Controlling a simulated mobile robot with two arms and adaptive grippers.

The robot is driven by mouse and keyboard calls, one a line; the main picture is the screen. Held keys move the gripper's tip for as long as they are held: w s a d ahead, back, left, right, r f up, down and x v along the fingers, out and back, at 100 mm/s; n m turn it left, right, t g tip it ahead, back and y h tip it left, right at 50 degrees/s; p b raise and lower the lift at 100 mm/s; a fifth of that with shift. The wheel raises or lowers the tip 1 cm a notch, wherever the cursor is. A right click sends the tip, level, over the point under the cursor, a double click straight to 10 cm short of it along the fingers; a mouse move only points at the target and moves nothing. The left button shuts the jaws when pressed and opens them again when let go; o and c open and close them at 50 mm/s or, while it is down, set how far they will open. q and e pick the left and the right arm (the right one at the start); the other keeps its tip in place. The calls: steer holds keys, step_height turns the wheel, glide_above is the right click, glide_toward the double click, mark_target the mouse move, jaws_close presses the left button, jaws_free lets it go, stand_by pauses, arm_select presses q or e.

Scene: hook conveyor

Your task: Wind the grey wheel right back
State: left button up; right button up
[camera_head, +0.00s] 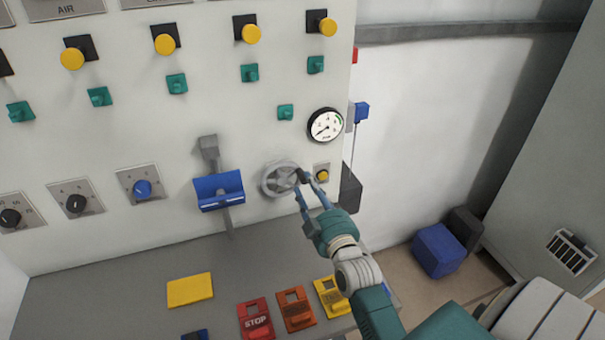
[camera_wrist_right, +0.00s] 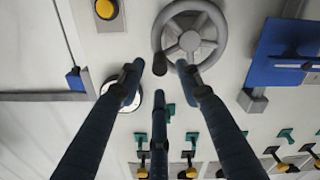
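The grey wheel (camera_head: 273,180) is a spoked handwheel on the light panel, right of the blue holder. In the right wrist view the wheel (camera_wrist_right: 190,41) shows its hub, spokes and rim at the top. A dark handle knob (camera_wrist_right: 159,64) stands at its rim. My right gripper (camera_head: 301,183) is at the wheel's right side. In the wrist view its fingers (camera_wrist_right: 160,78) are spread to either side of the knob, with gaps showing; a third finger is below. I cannot tell whether any finger touches the wheel. My left gripper is not in view.
A blue holder (camera_head: 219,190) juts out left of the wheel. A round gauge (camera_head: 326,125) sits above right, and a yellow button (camera_head: 322,175) is close right of the wheel. A grey shelf (camera_head: 110,292) below carries yellow, red and orange plates.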

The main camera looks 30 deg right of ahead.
mark_target(305, 181)
steer(key=x, duration=0.3)
steer(key=shift+w, duration=0.2)
steer(key=shift+p+x, duration=0.4)
steer(key=shift+x, duration=0.5)
steer(key=shift+f, duration=0.1)
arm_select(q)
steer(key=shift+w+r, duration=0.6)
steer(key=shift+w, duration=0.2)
arm_select(e)
jaws_close()
